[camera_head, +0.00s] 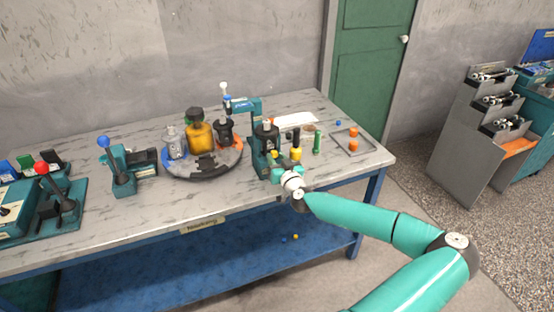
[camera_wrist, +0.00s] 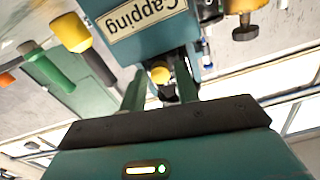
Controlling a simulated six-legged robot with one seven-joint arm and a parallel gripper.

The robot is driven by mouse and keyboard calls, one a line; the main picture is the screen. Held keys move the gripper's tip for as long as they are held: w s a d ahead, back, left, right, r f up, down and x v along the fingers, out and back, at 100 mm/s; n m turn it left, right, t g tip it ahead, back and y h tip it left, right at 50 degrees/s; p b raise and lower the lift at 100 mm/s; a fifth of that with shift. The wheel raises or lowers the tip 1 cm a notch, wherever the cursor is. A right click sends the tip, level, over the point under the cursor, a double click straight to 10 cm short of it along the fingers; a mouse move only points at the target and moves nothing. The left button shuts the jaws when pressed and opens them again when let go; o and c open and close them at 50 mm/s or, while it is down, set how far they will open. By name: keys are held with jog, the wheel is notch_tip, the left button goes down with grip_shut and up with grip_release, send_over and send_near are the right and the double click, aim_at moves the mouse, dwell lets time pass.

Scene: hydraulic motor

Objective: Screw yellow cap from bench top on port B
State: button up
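A small yellow cap (camera_wrist: 160,74) shows in the wrist view between the fingers of my gripper (camera_wrist: 160,82), at the front of a teal fixture labelled "Capping" (camera_wrist: 145,25). A dark part lies just below the cap. The fingers stand apart, with visible gaps on both sides of the cap. In the head view my gripper (camera_head: 277,174) is at the near side of the capping fixture (camera_head: 258,158), which holds a dark motor (camera_head: 266,135). I cannot tell which port is B, or whether the cap sits on a port.
Right of the fixture stand a yellow-and-black tool (camera_head: 296,153) and a green tool (camera_head: 317,143). A tray (camera_head: 366,147) holds orange pieces. A small blue piece (camera_head: 338,123) lies behind it. A round turntable (camera_head: 203,168) with several motors is left. Small blue and yellow pieces lie on the lower shelf.

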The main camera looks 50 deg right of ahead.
jog(key=shift+s+a, duration=0.15)
jog(key=shift+s, duration=0.1)
dwell(0.3)
jog(key=n, duration=0.9)
jog(key=shift+r, duration=0.1)
jog(key=shift+n, duration=0.7)
jog(key=shift+s, duration=0.1)
